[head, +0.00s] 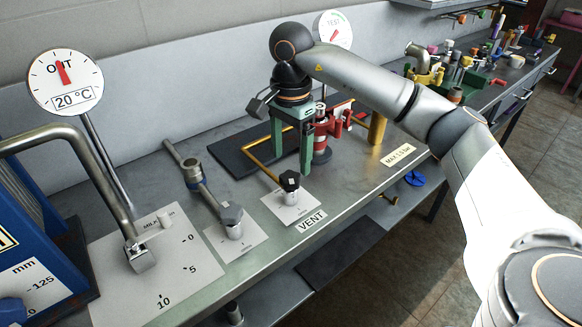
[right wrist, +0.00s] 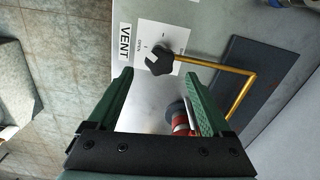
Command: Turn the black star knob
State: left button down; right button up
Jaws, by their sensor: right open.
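The black star knob (head: 290,181) stands on a white plate (head: 299,206) by the VENT label, at the end of a bent brass pipe. It also shows in the right wrist view (right wrist: 159,62), just beyond the fingertips and between their lines. My right gripper (head: 291,162) has green fingers pointing down, open and empty. In the head view its fingertips are behind and above the knob, apart from it. In the right wrist view the open fingers (right wrist: 156,76) have a clear gap between them. My left gripper is not in view.
A red and grey fitting (head: 321,135) stands close beside the right fingers. A grey-handled valve (head: 231,215) and a lever on a scale plate (head: 180,270) stand to the left. A yellow post (head: 377,128) is to the right. The bench front near the VENT label (head: 311,221) is clear.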

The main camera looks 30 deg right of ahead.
aim_at(291, 176)
pick_arm(q)
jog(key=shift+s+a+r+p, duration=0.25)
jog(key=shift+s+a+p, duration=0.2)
jog(key=shift+p, duration=0.25)
pick_arm(e)
notch_tip(291, 176, up, 8)
jog(key=shift+f, duration=0.25)
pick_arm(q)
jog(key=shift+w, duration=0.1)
pick_arm(e)
jog(key=shift+s, duration=0.1)
